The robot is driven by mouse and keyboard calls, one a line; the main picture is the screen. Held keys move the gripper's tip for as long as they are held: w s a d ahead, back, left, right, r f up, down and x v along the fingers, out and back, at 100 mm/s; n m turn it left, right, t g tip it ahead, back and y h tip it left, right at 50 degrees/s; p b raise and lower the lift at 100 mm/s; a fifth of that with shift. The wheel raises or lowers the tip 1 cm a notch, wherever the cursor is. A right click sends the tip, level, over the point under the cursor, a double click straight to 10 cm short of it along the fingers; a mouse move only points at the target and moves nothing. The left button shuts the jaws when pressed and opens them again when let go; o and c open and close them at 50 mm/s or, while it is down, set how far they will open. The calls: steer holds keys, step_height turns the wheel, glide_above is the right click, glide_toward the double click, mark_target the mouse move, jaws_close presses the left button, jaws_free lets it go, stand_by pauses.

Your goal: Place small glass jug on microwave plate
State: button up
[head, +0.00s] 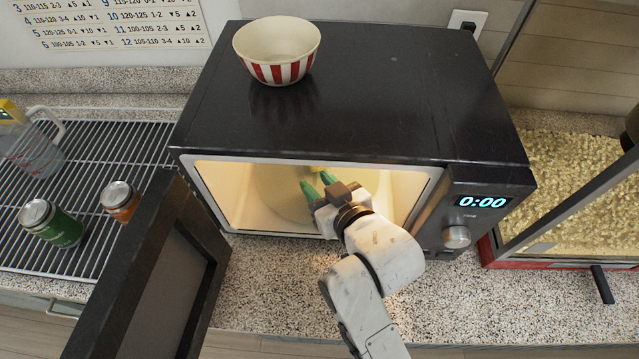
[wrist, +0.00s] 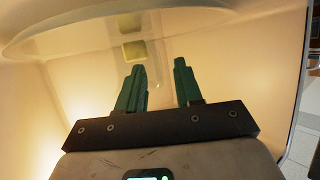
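My gripper (head: 319,183) has green fingers and is inside the open microwave (head: 355,90). In the wrist view the fingers (wrist: 160,80) are apart, with nothing clearly held between them. The round glass microwave plate (head: 275,195) lies inside; its clear rim also shows in the wrist view (wrist: 60,42). Pale yellow blocky shapes (wrist: 133,50) show beyond the fingers, near the plate; I cannot tell whether clear glass surrounds them. A clear glass jug with red markings (head: 38,152) stands on the wire rack at the left, partly cut off by the frame.
The open microwave door (head: 150,275) stands at the left front. A green can (head: 52,224) and an orange can (head: 120,201) are on the wire rack (head: 110,150). A striped bowl (head: 277,52) sits atop the microwave. A popcorn machine (head: 570,185) is at the right.

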steer(key=shift+r, duration=0.2)
steer(key=shift+s+d, duration=0.25)
steer(key=shift+s, duration=0.05)
steer(key=b+v, duration=0.1)
steer(key=v, duration=1)
steer(key=shift+s, duration=0.1)
